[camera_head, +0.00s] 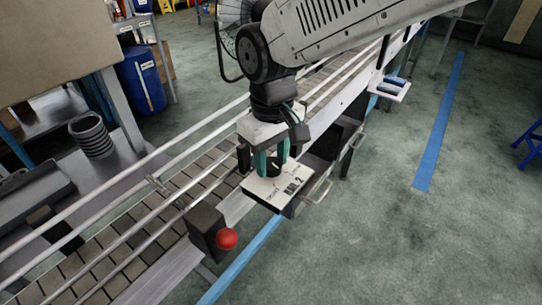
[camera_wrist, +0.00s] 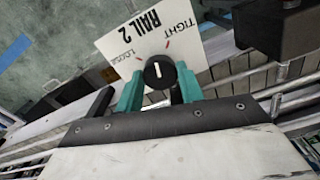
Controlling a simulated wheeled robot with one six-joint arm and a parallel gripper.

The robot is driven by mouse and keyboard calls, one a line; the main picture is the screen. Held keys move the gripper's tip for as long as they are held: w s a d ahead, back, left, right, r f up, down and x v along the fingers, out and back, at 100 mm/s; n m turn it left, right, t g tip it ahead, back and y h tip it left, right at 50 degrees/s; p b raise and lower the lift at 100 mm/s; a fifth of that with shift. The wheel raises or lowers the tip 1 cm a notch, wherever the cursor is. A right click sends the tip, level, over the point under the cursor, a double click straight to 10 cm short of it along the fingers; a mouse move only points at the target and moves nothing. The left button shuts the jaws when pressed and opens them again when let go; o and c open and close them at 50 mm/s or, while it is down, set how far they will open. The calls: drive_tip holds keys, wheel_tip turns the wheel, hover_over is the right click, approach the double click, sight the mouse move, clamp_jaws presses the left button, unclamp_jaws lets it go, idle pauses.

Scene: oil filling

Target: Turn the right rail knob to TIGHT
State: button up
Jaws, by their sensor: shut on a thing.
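The right rail knob (camera_wrist: 158,73) is a round black knob with a white pointer line. It sits on a white plate (camera_wrist: 112,44) marked RAIL 2, with LOOSE at the left and TIGHT at the upper right in the wrist view. The pointer line stands near upright there, between the two red marks. My gripper (camera_head: 271,163) is over the plate in the head view, its teal fingers pointing down. In the wrist view the fingers are on both sides of the knob, shut on it. The fingers partly hide the knob in the head view.
A box with a red button (camera_head: 227,239) stands on the conveyor's near edge, left of the plate. The slatted conveyor (camera_head: 130,226) and its metal rails run diagonally behind. A small tray (camera_head: 392,88) juts out farther along.

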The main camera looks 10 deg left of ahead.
sight(272, 162)
drive_tip(key=m, duration=0.6)
drive_tip(key=shift+w+r, duration=0.1)
idle(0.6)
drive_tip(key=o, duration=1)
wheel_tip(272, 162, up, 8)
drive_tip(key=shift+f, duration=0.15)
drive_tip(key=s+d+m, duration=0.1)
drive_tip(key=s+d, duration=0.3)
drive_tip(key=d, duration=0.8)
drive_tip(key=s+d+m+t, duration=0.1)
drive_tip(key=s+d, duration=0.3)
drive_tip(key=d, duration=0.8)
drive_tip(key=s+d+f+m, duration=0.1)
drive_tip(key=s+d, duration=0.3)
drive_tip(key=d, duration=0.8)
drive_tip(key=shift+s+d+m, duration=0.3)
drive_tip(key=shift+d+m, duration=0.1)
drive_tip(key=shift+m, duration=0.5)
